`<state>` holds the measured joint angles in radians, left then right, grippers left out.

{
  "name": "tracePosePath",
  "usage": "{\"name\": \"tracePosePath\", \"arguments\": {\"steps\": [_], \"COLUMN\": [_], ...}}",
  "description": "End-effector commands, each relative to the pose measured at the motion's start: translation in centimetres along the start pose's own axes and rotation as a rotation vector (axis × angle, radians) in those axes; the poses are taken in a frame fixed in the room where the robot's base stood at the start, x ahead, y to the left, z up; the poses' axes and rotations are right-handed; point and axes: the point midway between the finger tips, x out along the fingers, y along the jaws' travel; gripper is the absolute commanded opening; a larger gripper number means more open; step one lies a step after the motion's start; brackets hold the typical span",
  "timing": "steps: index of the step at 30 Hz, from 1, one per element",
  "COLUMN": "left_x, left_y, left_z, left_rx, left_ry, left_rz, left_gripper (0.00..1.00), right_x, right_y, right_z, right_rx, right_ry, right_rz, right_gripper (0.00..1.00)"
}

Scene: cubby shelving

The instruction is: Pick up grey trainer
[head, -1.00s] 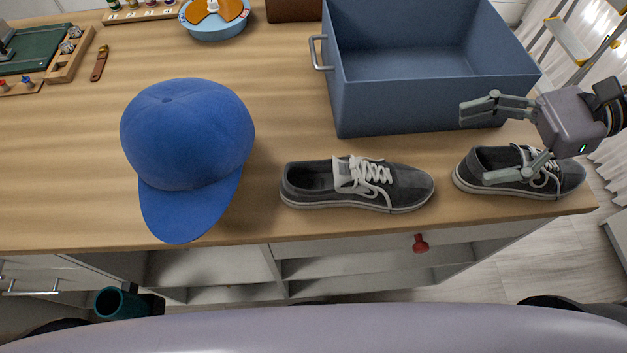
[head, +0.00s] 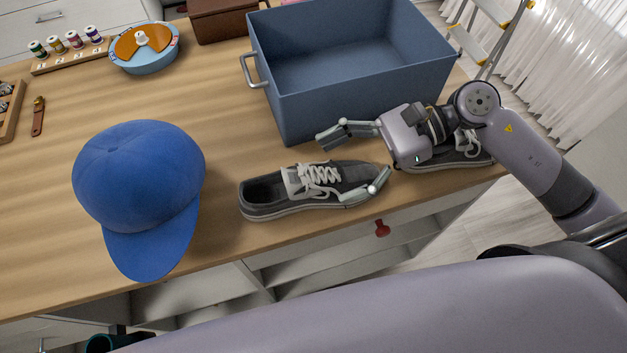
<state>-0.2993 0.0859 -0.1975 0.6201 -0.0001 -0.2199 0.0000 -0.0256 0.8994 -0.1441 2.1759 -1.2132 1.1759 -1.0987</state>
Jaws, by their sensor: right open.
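Two grey trainers with white laces stand on the wooden counter (head: 225,240) near its front edge. The nearer-to-middle grey trainer (head: 268,192) lies with its toe to the right. The other grey trainer (head: 470,158) is at the right and is partly hidden behind my right gripper and arm. My right gripper (head: 348,166) is open, its fingers pointing left. One finger is at the toe of the middle trainer, and the other is above and behind it. I cannot tell whether the near finger touches the shoe. My left gripper is not in view.
A blue bin (head: 350,98) with a metal handle stands just behind the trainers. A blue cap (head: 140,190) lies to the left. A round blue-and-orange dish (head: 145,60), a rack of small bottles (head: 70,58) and a brown box (head: 220,20) are at the back.

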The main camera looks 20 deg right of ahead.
Motion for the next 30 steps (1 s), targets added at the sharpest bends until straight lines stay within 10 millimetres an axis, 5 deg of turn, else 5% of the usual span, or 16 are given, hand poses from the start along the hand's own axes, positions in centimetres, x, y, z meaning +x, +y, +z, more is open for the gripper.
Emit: {"name": "tracePosePath", "arguments": {"steps": [7, 16, 30], "left_x": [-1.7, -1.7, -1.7], "left_y": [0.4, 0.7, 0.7], "left_z": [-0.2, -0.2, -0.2], "left_rx": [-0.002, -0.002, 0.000], "left_ry": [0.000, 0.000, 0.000], "left_rz": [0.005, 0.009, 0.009], "left_gripper": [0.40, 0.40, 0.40], "right_x": [3.4, 4.0, 3.9], "right_y": [0.1, 0.1, 0.1], "right_z": [0.2, -0.1, -0.1], "right_rx": [0.001, 0.001, 0.001], "right_ry": [-0.004, 0.000, 0.000], "right_rz": [0.001, 0.000, 0.000], "right_gripper": [0.80, 0.80, 0.49]}}
